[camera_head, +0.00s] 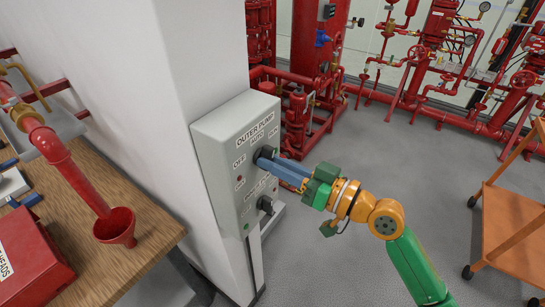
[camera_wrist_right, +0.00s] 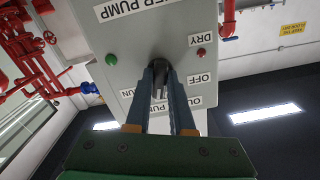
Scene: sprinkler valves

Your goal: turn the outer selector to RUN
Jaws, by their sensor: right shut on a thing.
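The grey pump panel (camera_head: 215,135) is fixed to the side of a white pillar. Its upper label reads OUTER PUMP, with OFF at left, AUTO in the middle and RUN at right. The black outer selector (camera_head: 262,152) sits below these words. My right gripper (camera_head: 270,160) reaches it from the right, its blue fingers shut on the selector knob. In the right wrist view, the fingers (camera_wrist_right: 161,75) close around the dark knob (camera_wrist_right: 158,52), and the panel appears upside down. The fingers hide much of the knob, so I cannot tell where it points. My left gripper is out of view.
A wooden table (camera_head: 125,180) with a red funnel pipe (camera_head: 115,225) stands at left. An orange cart (camera_head: 510,225) stands at right. Open floor lies between.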

